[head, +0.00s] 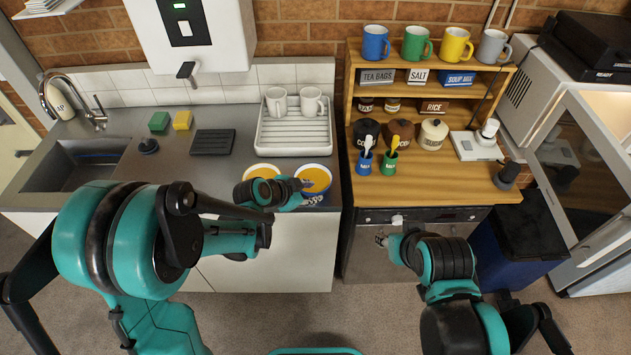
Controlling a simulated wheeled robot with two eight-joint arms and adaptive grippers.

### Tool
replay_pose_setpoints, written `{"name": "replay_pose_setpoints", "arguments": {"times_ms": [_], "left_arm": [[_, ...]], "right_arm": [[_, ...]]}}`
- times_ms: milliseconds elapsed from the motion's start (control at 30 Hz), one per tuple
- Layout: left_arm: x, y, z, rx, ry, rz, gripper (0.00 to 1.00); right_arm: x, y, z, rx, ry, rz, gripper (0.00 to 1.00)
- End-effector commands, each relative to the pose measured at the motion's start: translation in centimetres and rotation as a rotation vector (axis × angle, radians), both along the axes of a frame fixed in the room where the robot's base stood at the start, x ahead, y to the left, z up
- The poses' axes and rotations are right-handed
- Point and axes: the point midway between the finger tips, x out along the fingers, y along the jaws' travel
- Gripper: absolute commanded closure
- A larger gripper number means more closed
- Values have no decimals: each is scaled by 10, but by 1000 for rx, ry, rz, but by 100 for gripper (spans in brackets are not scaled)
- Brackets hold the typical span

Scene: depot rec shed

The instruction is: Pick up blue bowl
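A round tub or bowl (316,177) with a pale rim, dark blue side with white lettering and orange-yellow inside stands at the counter's front right edge. A second similar round one (262,171) is just left of it, its front hidden by my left gripper. I cannot make out a plain blue bowl. My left gripper (296,187) is at the front of these two, its tip overlapping the left side of the right one; contact and finger opening are unclear. My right gripper (383,240) is low in front of the wooden unit, apart from the bowls; its fingers are too small to judge.
A white dish rack (262,139) with two mugs (311,101) stands behind the bowls. The sink (75,165) and sponges (182,120) are left. The wooden shelf unit (440,190) holds mugs, jars and small blue and green cups on the right. A dark blue bin (515,245) stands beside it.

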Motion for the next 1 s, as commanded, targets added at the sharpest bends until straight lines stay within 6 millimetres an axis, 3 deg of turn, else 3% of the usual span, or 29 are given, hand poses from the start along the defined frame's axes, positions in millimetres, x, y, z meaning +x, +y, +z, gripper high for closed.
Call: {"name": "replay_pose_setpoints", "arguments": {"times_ms": [300, 600, 733, 1000], "left_arm": [[23, -24, -33, 0, 0, 0, 68], [26, -26, -35, -1, 1, 1, 68], [26, -26, -35, 0, 1, 2, 100], [26, -26, -34, -1, 0, 2, 100]], "right_arm": [[0, 0, -17, 0, 0, 0, 60], [0, 0, -17, 0, 0, 0, 60], [0, 0, -17, 0, 0, 0, 60], [0, 0, -17, 0, 0, 0, 60]]}}
